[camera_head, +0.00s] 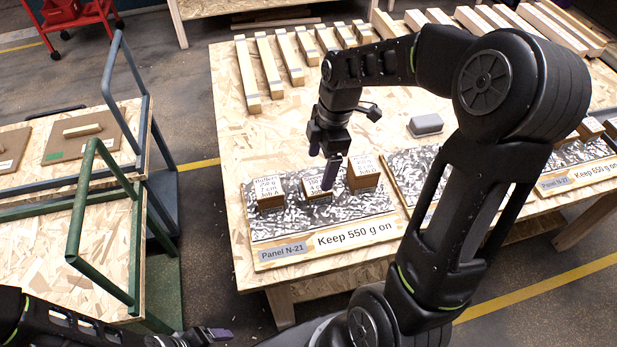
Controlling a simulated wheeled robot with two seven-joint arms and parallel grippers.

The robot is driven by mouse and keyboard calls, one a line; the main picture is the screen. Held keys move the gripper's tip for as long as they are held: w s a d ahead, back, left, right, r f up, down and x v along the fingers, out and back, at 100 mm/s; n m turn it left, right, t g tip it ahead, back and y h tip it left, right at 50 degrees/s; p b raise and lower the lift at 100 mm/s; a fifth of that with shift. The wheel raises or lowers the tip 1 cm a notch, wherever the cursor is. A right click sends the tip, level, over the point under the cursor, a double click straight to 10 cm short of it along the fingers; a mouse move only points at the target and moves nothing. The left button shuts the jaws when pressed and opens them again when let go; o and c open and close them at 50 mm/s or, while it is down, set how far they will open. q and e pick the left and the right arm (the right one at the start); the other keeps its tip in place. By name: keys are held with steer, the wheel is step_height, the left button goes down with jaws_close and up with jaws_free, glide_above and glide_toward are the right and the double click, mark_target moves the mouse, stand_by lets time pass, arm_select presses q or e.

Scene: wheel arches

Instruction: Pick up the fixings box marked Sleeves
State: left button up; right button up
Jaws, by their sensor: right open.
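Three small brown fixings boxes with white printed labels stand on the speckled panel marked N-21 (268,225): a left box (269,201), a middle box (316,196) and a taller right box (363,183). The print is too small to tell which one is Sleeves. My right gripper (323,162) points down, open, just above the middle box, and a finger covers part of its label. I cannot tell whether it touches the box. My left gripper (216,335) is low at the bottom edge, away from the table and only partly visible.
Wooden bars (270,66) line the back of the table. A grey lidded object (425,125) sits behind the panels. Another panel with boxes (585,172) is at the right. Carts with green and blue rails (107,215) stand at the left.

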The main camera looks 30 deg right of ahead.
mark_target(317, 184)
steer(key=shift+s, duration=0.15)
steer(key=shift+a+f, duration=0.2)
steer(key=shift+f, duration=1.1)
steer(key=shift+a+f+p, duration=0.15)
steer(key=shift+f+p, duration=0.25)
steer(key=shift+f, duration=0.9)
steer(key=shift+a+f+p, duration=0.15)
steer(key=shift+f+p, duration=0.2)
steer(key=shift+f, duration=0.95)
steer(key=shift+c, duration=0.5)
steer(key=c, duration=1.5)
steer(key=shift+w, duration=0.2)
steer(key=shift+r, duration=0.15)
